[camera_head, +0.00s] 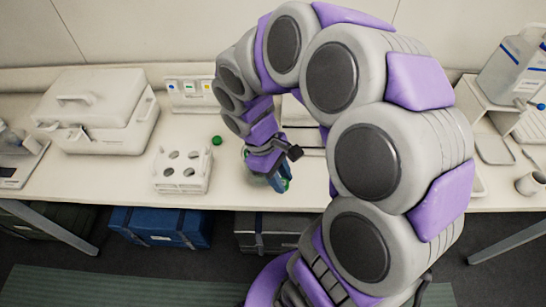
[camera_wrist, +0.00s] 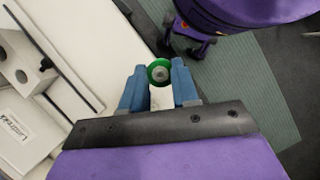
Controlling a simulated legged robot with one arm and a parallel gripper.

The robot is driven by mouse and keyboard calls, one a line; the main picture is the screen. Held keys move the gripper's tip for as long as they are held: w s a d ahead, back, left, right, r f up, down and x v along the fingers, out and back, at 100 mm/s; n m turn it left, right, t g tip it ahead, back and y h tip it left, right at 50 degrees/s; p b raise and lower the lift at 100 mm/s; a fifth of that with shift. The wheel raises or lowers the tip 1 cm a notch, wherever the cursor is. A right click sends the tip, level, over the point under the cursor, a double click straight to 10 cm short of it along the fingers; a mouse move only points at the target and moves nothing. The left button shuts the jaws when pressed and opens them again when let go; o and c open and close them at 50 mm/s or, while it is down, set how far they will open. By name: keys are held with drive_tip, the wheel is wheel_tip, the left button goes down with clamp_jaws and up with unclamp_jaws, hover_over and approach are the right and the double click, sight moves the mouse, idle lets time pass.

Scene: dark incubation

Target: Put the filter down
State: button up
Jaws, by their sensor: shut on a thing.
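The filter (camera_wrist: 159,72), a small round green piece with a grey centre, sits between the blue fingertips of my gripper (camera_wrist: 160,84) in the wrist view. The gripper is shut on it. In the head view my gripper (camera_head: 279,181) points down near the front edge of the white bench (camera_head: 130,190), right of the white rack. A bit of green shows at its fingertips there; the rest of the filter is hidden. I cannot tell how high it is above the bench.
A white rack (camera_head: 182,172) with round holes stands left of my gripper. A small green piece (camera_head: 216,140) lies behind the rack. A white lidded box (camera_head: 98,110) is at the back left. Blue case (camera_head: 160,227) sits under the bench. My arm hides the bench's middle.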

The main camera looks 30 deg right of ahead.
drive_tip(key=shift+s+a+r, duration=0.1)
drive_tip(key=shift+s+a, duration=0.1)
drive_tip(key=shift+s, duration=0.55)
drive_tip(key=shift+s+a, duration=0.2)
drive_tip(key=shift+s, duration=0.5)
drive_tip(key=shift+w+d+r, duration=0.1)
drive_tip(key=shift+w+r, duration=0.05)
drive_tip(key=shift+w, duration=0.35)
drive_tip(key=w+m, duration=0.1)
drive_tip(key=w, duration=0.4)
drive_tip(key=w+r+m+y, duration=0.1)
drive_tip(key=w+m, duration=0.1)
drive_tip(key=w, duration=0.3)
drive_tip(key=w+m, duration=0.1)
drive_tip(key=w, duration=0.5)
drive_tip(key=shift+r+g+y, duration=0.3)
drive_tip(key=shift+r, duration=0.05)
drive_tip(key=w+a+f+m, duration=0.1)
drive_tip(key=w+a, duration=0.3)
drive_tip(key=w, duration=0.3)
drive_tip(key=w+a+f, duration=0.1)
drive_tip(key=w+a, duration=0.3)
drive_tip(key=w, duration=0.4)
drive_tip(key=shift+w+m+y, duration=0.15)
drive_tip(key=shift+m+y, duration=0.15)
drive_tip(key=shift+m, duration=0.1)
